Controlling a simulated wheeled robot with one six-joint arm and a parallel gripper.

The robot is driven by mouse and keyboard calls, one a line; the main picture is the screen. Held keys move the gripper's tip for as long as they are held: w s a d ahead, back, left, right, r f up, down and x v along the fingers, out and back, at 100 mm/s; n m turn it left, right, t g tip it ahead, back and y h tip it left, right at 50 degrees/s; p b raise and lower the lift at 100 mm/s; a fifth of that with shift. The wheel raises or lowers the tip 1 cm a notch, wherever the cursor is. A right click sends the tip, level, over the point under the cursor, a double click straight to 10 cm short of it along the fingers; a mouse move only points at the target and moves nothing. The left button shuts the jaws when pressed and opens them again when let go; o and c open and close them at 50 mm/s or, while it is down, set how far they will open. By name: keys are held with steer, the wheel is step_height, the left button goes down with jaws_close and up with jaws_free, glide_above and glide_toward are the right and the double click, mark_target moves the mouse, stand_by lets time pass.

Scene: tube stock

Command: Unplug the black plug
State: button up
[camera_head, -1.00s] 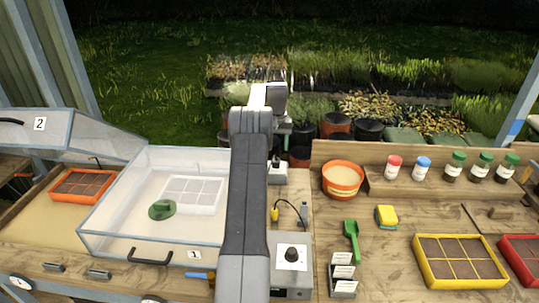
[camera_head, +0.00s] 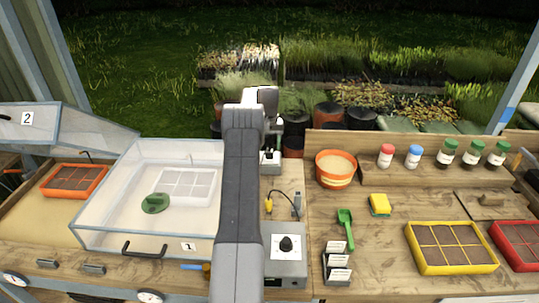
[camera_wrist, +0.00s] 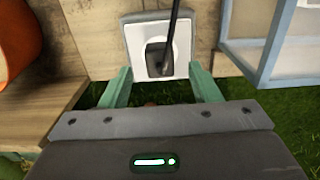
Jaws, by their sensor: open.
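The black plug (camera_wrist: 158,58) sits in a white socket plate (camera_wrist: 181,48) on a grey box in the wrist view. A dark cable rises from the plug towards the top of that view. In the head view the socket box (camera_head: 271,168) stands at the back of the bench, partly behind my arm. My gripper (camera_wrist: 160,86) is open, its two green fingers apart and empty. In the head view my gripper (camera_head: 272,140) is right above the socket box.
A clear-lidded box (camera_head: 100,205) stands close on the left. An orange pot (camera_head: 336,170) is to the right. A yellow plug (camera_head: 268,206) on a black cord and a grey box with a black knob (camera_head: 286,255) lie nearer. Bench between pot and cord is clear.

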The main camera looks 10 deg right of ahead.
mark_target(269, 150)
steer(key=shift+f+b, duration=0.75)
steer(key=shift+f, duration=1.15)
jaws_close()
steer(key=shift+r, duration=0.15)
steer(key=shift+r+p, duration=0.95)
steer(key=shift+r, duration=1.95)
